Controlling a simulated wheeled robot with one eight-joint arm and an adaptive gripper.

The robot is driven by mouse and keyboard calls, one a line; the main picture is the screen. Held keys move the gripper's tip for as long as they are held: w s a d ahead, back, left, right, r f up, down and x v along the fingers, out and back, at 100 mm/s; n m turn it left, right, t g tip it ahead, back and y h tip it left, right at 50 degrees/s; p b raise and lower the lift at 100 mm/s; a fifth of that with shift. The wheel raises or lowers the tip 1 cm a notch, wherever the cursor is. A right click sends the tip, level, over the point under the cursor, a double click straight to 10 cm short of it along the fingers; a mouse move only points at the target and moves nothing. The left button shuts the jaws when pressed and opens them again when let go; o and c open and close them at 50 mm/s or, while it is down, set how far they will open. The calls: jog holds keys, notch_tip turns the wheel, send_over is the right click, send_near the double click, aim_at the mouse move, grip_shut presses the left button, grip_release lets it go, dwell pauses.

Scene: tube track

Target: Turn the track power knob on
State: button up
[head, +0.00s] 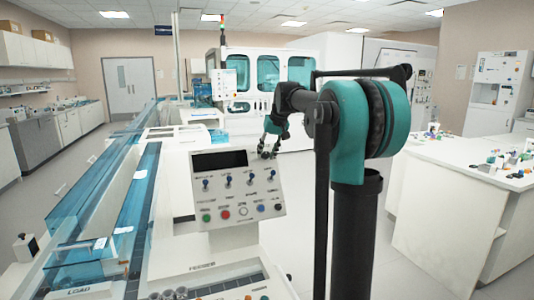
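A white, tilted control panel (236,188) stands in the middle of the head view, with a dark display at its upper left. It carries a row of small blue-tipped toggles, and below them a row of round buttons and knobs in green, red, white and blue. The labels are too small to read, so I cannot tell which control is the track power knob or how it is set. My gripper (268,153) hangs fingers down at the panel's upper right edge. Its fingers look apart, with nothing between them. I cannot tell whether it touches the panel.
A long track with blue transparent covers (137,200) runs along the left of the panel. Round holders (185,294) show at the bottom. A white table (455,170) with small coloured items stands at right. A large white machine (268,85) is behind.

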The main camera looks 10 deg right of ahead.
grip_shut()
jog(key=shift+d, duration=0.1)
jog(key=shift+d+m+y, duration=0.15)
jog(key=shift+m+y, duration=0.85)
jog(key=shift+m, duration=0.2)
jog(key=m+y, duration=0.2)
jog(key=m, duration=0.1)
jog(key=shift+d+f+t+y, duration=0.15)
jog(key=shift+d+t+y, duration=0.05)
jog(key=shift+t+y, duration=0.2)
jog(key=m+y, duration=0.1)
jog(key=m+t, duration=0.1)
jog(key=m, duration=0.1)
jog(key=m+y, duration=0.1)
jog(key=shift+s+f+m+t+y, duration=0.1)
jog(key=shift+f+m+t+y, duration=0.2)
jog(key=shift+t, duration=0.1)
jog(key=m+t, duration=0.1)
jog(key=m, duration=0.1)
jog(key=m+t+y, duration=0.1)
jog(key=m, duration=0.1)
jog(key=shift+s+f+t, duration=0.1)
jog(key=shift+s+t, duration=0.05)
jog(key=shift+t, duration=0.15)
jog(key=shift+m, duration=0.3)
